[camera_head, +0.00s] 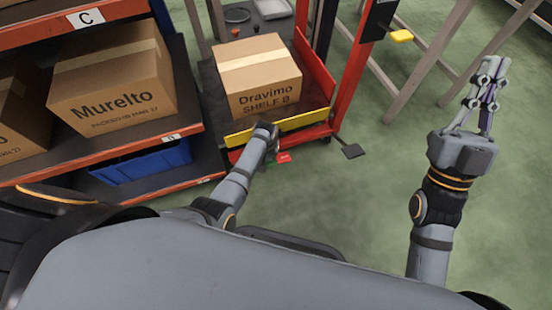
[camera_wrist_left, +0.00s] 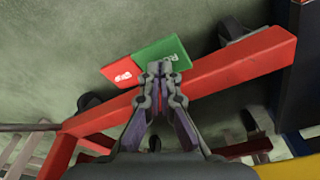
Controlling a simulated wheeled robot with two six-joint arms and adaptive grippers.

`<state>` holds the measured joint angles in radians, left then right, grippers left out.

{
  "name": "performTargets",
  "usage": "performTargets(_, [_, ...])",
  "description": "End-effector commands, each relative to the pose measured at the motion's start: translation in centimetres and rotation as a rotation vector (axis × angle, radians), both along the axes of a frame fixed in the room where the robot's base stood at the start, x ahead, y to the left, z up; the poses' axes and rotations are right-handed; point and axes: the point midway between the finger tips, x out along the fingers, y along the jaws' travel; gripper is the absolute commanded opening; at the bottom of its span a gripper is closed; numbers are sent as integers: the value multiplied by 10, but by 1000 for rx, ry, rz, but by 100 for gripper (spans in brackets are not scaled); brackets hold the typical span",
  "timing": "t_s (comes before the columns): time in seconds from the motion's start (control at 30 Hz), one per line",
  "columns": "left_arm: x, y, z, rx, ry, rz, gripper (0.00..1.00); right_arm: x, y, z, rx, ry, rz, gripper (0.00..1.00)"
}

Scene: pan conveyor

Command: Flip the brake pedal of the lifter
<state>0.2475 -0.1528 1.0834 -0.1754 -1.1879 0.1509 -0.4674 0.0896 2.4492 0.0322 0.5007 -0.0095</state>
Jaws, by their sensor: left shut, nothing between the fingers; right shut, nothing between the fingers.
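The lifter (camera_head: 337,85) is a red frame with a yellow-edged platform, and a cardboard box stands on the platform. Low at its front are a red pedal plate (camera_head: 283,157) and a green one; in the left wrist view the red plate (camera_wrist_left: 121,71) and the green plate (camera_wrist_left: 160,56) lie side by side beyond a red beam (camera_wrist_left: 235,68). My left gripper (camera_wrist_left: 160,68) is shut and empty, its tips over the beam at the near edge of the green plate; contact cannot be told. My right gripper (camera_head: 492,72) is shut and empty, raised over open floor.
A shelf rack (camera_head: 195,187) with cardboard boxes (camera_head: 115,88) and a blue bin (camera_head: 140,163) stands at the left. Table legs (camera_head: 425,65) stand at the back right.

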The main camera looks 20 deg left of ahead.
Motion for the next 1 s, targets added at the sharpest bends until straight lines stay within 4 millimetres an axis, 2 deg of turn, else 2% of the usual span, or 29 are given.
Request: performTargets(1.0, [0,0,-16,0,1,0,0,0,0,-11,0,0,0,0])
